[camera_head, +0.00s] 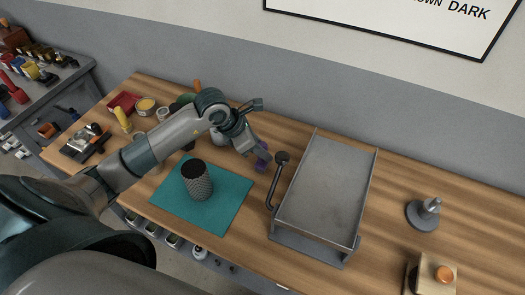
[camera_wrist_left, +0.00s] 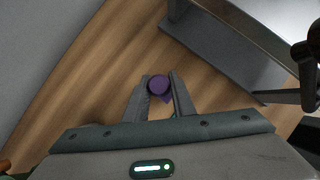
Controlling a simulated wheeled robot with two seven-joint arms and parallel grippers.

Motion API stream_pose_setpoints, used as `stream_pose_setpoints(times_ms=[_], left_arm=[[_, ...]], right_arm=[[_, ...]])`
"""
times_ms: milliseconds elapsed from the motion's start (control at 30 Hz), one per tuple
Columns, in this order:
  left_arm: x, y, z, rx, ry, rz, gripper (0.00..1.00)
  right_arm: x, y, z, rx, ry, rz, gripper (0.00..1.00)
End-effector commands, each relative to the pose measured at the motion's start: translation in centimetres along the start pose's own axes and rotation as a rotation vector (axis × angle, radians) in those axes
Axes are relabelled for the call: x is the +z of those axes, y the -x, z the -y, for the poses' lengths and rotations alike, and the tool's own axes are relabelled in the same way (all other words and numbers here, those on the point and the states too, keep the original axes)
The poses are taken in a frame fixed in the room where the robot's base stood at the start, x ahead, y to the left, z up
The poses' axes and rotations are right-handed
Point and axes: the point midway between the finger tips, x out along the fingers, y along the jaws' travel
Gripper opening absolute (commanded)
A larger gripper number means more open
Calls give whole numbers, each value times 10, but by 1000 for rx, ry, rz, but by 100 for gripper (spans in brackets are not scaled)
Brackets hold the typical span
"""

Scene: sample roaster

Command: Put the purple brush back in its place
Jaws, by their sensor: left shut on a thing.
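The purple brush (camera_head: 262,155) is upright in the head view, at the end of my left arm, left of the grey tray-like unit. In the left wrist view the brush (camera_wrist_left: 159,85) shows as a round purple end between the two fingers. My left gripper (camera_head: 262,146) is shut on it; the fingers also show in the left wrist view (camera_wrist_left: 158,92). I cannot tell whether the brush touches the table. My right gripper is not in view.
The grey metal unit (camera_head: 325,190) with a black-knobbed crank (camera_head: 281,160) stands just right of the brush. A dark mesh cylinder (camera_head: 198,182) stands on the teal mat (camera_head: 232,205). A grey tamper-like piece (camera_head: 424,212) stands at right. Small containers crowd the back left.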

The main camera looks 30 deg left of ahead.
Motion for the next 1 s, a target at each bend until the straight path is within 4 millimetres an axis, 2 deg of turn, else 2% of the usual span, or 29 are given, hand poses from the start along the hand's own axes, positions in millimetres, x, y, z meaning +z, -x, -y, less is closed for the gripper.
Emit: stream_pose_setpoints(times_ms=[167,533,567,633,1000], left_arm=[[-7,-12,1,-1,0,0,0],[-9,-15,0,1,-1,1,0],[-9,-15,0,1,-1,1,25],[-8,-14,0,0,-1,1,42],[-8,-13,0,0,-1,1,42]], right_arm=[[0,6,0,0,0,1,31],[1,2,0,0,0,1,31],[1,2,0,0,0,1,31],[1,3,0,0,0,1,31],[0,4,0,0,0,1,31]])
